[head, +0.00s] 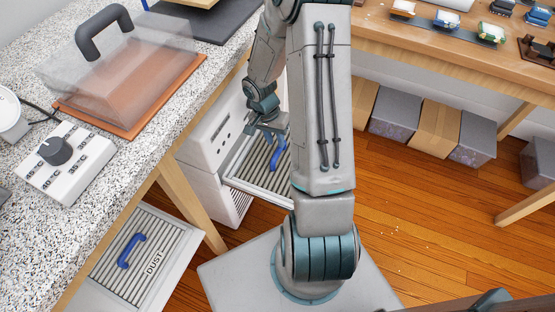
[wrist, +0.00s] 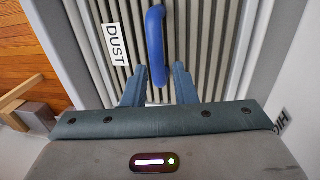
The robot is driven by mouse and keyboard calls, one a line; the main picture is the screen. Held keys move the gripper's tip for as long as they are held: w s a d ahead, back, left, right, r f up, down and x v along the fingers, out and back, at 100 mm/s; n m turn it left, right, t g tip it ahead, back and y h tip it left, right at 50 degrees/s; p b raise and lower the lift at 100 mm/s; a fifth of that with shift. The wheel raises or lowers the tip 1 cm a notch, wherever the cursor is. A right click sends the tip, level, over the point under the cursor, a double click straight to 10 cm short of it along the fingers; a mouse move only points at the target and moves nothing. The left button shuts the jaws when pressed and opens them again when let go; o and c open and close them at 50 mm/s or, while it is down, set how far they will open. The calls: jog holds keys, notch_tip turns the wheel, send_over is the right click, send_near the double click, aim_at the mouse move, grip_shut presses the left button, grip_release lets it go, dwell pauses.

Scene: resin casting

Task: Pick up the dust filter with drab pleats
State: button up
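A dust filter with dull grey-beige pleats (head: 254,164) and a blue handle (head: 279,153) sits at the white cabinet, beyond my arm. In the wrist view the filter (wrist: 217,45) carries a DUST label, and its blue handle (wrist: 156,40) runs between my fingers. My gripper (wrist: 159,67) is open, one finger on each side of the handle's near end, with gaps visible. It also shows in the head view (head: 271,128). A second DUST filter (head: 170,268) with similar pleats and a blue handle lies lower left. My arm hides part of the first filter.
The white cabinet (head: 205,138) stands beside the speckled counter (head: 185,95). The counter holds a clear cover (head: 130,60) and a dial box (head: 75,165). A wooden bench (head: 420,40) stands at the back right, with boxes (head: 394,112) below. Wooden floor (head: 400,210) is open at right.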

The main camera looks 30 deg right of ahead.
aim_at(278, 149)
jog(key=f, duration=0.1)
jog(key=s+f+b, duration=0.1)
jog(key=f, duration=0.3)
jog(key=shift+s+d+f+b, duration=0.2)
jog(key=shift+d+f+b, duration=0.05)
jog(key=shift+d+b, duration=0.1)
grip_shut()
jog(key=shift+r, duration=0.2)
notch_tip(278, 149, up, 12)
jog(key=p, duration=0.4)
jog(key=s+d, duration=1.1)
jog(key=s, duration=0.3)
jog(key=shift+p, duration=0.35)
